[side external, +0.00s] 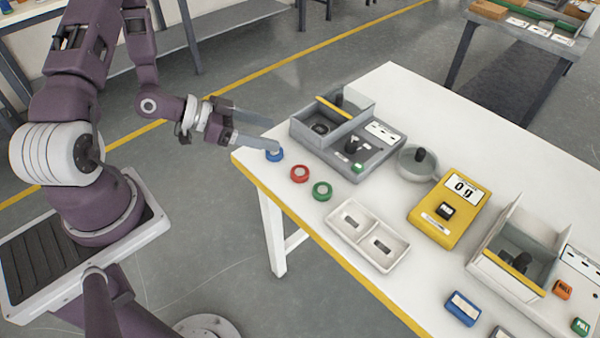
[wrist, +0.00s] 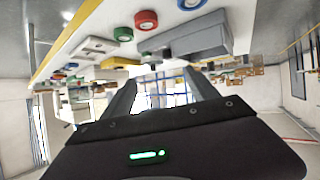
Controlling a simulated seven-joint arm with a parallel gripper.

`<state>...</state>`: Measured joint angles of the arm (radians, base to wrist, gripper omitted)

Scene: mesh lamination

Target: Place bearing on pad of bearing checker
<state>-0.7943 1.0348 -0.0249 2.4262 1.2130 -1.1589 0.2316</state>
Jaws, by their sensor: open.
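Three small ring-shaped bearings lie in a row near the table's left edge: a blue one (side external: 273,155), a red one (side external: 299,174) and a green one (side external: 322,191). A grey device (side external: 375,157), which looks like the bearing checker, stands behind them. It has a walled bay with a dark round pad (side external: 320,128) and a yellow-edged bar; no bearing shows on the pad. My gripper (side external: 278,134) is open and empty, its fingers apart near the blue bearing, the near fingertip just above or beside it. In the wrist view a green ring (wrist: 146,19) and a red ring (wrist: 123,34) show beyond the fingers.
A white two-pocket tray (side external: 368,236), a yellow scale (side external: 449,212) reading 0 g, a round dish (side external: 418,163) with a black knob and a second bay device (side external: 520,250) stand along the table. Table (side external: 390,95) is clear behind the checker.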

